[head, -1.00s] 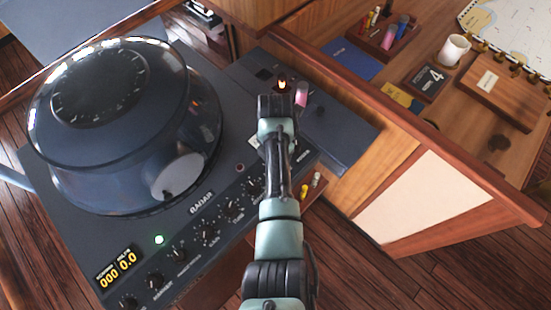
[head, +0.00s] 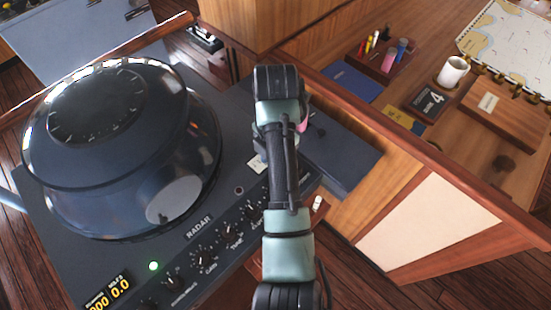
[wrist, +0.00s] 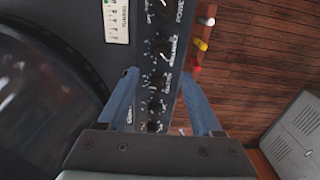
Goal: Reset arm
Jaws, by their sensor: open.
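My gripper (wrist: 160,100) shows in the wrist view with its two blue fingers spread apart and nothing between them. It hangs above the front edge of the radar console, over a row of black knobs (wrist: 155,82). In the head view my arm rises over the right part of the radar console (head: 90,245), and the gripper's fingers are hidden behind the arm.
The round radar hood (head: 110,150) stands just left of my arm. To the right is a wooden desk (head: 500,165) with a white mug (head: 453,72), a pen tray (head: 373,62) and a chart (head: 505,35).

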